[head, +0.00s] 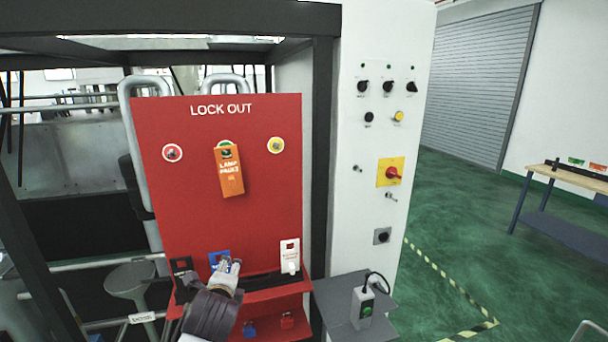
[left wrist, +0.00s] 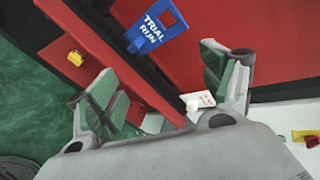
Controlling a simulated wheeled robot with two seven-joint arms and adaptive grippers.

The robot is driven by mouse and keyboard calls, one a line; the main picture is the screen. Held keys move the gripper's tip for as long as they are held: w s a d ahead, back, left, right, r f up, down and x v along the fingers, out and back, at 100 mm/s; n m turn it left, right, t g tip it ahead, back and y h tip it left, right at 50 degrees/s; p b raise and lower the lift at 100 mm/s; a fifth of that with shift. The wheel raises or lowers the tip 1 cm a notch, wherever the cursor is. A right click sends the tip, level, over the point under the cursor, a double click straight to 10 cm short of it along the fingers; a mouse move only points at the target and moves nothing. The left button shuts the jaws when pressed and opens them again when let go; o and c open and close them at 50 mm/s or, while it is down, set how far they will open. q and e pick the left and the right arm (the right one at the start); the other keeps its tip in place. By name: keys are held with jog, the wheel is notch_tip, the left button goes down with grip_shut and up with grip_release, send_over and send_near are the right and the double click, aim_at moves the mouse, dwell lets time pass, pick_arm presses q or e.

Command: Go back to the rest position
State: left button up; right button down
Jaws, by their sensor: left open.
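My left gripper (head: 229,266) is in front of the lower part of the red LOCK OUT board (head: 180,215), just above its tray. In the left wrist view the gripper (left wrist: 165,85) is open, its green-padded fingers spread with nothing held between them. A blue TRIAL RUN tag (left wrist: 155,28) is beyond the fingertips. In the head view this blue tag (head: 216,257) is partly hidden behind my gripper. My right gripper is not in view.
An orange tag (head: 230,180) hangs at the board's top middle, between red and yellow round markers. A white tag (head: 290,252) stands at the lower right. A grey shelf (head: 335,300) bears a switch box (head: 362,308). Open green floor lies right.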

pick_arm(q)
jog(key=s+a+f+n+g+h, duration=0.15)
jog(key=s+f+n+g, duration=0.25)
jog(key=s+f+n, duration=0.75)
jog(key=s+a+f+n+g+h, duration=0.15)
jog(key=s+f+n+g, duration=0.35)
jog(key=s+f, duration=0.65)
jog(key=s+f+b, duration=0.1)
jog(key=s+f, duration=0.2)
jog(key=f, duration=1.3)
jog(key=s+f+b, duration=0.1)
jog(key=s+f, duration=0.1)
jog(key=f, duration=1.4)
jog(key=s+a+f+g+b, duration=0.1)
jog(key=s+a+f+b, duration=0.1)
jog(key=s+f, duration=2)
jog(key=shift+s+a+f+n+g, duration=0.3)
jog(key=shift+s+a+n+g, duration=0.1)
jog(key=shift+a, duration=0.25)
jog(key=shift+w, duration=0.1)
